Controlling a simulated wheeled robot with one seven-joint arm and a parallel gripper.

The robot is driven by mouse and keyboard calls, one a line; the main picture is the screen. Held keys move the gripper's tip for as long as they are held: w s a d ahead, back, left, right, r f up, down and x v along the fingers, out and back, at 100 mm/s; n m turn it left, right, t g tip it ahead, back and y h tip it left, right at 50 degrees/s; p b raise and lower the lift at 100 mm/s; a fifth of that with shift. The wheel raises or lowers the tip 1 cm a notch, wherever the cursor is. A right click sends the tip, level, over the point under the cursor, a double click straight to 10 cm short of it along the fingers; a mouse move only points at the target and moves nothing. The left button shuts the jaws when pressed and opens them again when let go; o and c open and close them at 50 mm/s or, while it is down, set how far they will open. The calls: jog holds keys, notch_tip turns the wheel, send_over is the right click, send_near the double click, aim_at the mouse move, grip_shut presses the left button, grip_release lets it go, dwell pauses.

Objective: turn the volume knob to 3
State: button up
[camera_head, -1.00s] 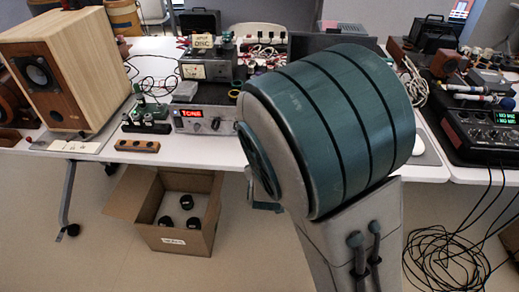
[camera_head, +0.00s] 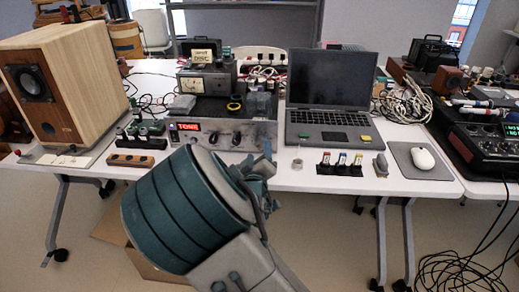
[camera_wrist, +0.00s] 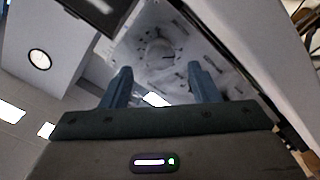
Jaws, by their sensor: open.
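A grey amplifier (camera_head: 222,135) with a red lit display reading what looks like "TONE" stands at the table's front edge. Its front shows small round knobs, one of them (camera_head: 213,138) beside the display; I cannot read any scale or tell where a knob points. In the wrist view a pale panel (camera_wrist: 185,35) fills the upper middle, with a large round knob (camera_wrist: 159,48) on it. My gripper (camera_wrist: 160,72) is open, its two dark fingers apart and pointing toward that panel, with nothing between them. In the head view my arm partly hides the gripper, near the amplifier's right front.
A wooden speaker (camera_head: 75,75) stands at left. A laptop (camera_head: 330,95) is right of the amplifier, with small bottles (camera_head: 340,165) before it. A mouse (camera_head: 423,159) lies further right, near a mixer (camera_head: 485,140) and cables. A wooden block (camera_head: 130,160) lies at front left.

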aim_at(260, 144)
jog(key=shift+w, duration=2.15)
jog(key=c, duration=1)
jog(key=shift+o, duration=0.2)
jog(key=shift+b, duration=0.4)
